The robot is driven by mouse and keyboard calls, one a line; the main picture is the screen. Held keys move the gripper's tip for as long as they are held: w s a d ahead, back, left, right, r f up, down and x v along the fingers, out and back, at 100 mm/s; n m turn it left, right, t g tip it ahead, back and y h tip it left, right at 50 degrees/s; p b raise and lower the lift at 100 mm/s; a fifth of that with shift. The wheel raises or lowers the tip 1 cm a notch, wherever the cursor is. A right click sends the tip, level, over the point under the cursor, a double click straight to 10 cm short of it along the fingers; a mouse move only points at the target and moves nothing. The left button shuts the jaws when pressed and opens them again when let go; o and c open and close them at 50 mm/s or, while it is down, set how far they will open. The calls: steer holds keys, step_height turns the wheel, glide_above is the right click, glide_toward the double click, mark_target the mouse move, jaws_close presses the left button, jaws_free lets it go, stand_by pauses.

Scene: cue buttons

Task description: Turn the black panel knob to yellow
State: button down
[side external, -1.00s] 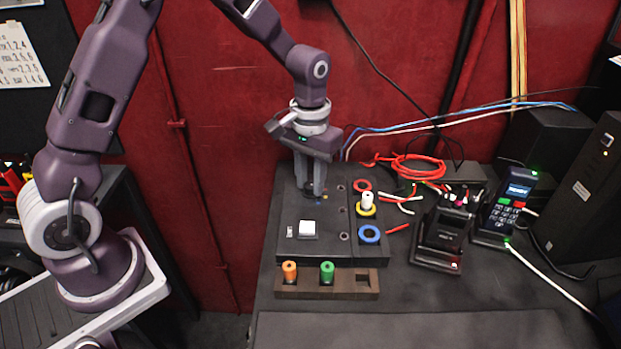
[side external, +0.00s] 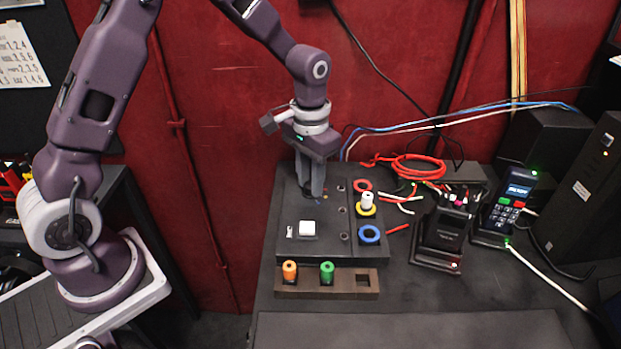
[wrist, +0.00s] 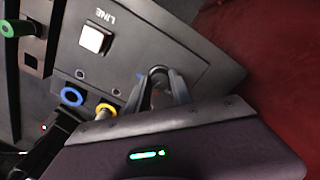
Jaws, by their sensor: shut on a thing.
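The black panel (side external: 290,241) lies flat on the dark table, with a white square button on it. My gripper (side external: 312,194) points straight down at the panel's back part, fingers shut on the black knob, which is mostly hidden between them. Small colored dots show on the panel beside the fingers, too small to read surely. In the wrist view my gripper (wrist: 160,76) also shows around the knob's place, with a small blue dot (wrist: 140,76) beside it. The knob's pointer cannot be made out.
White button (side external: 308,228) is at the panel's front. Red (side external: 363,185), yellow (side external: 358,211) and blue (side external: 369,241) rings stand at the right; a white peg (side external: 368,198) is in the yellow one. A wooden block (side external: 340,292) in front holds orange and green pegs. Red cable (side external: 420,160) lies behind.

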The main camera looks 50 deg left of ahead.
steer(key=c, duration=1.1)
jaws_free()
steer(key=shift+c, duration=0.2)
steer(key=shift+r, duration=0.1)
step_height(320, 180, up, 6)
steer(key=shift+s+r, duration=0.1)
steer(key=shift+r, duration=0.55)
steer(key=s+r+t, duration=0.2)
steer(key=s+r, duration=0.7)
steer(key=r, duration=0.1)
steer(key=s+r+t, duration=0.1)
steer(key=s+t, duration=0.2)
steer(key=s, duration=1.2)
steer(key=shift+s+t, duration=0.3)
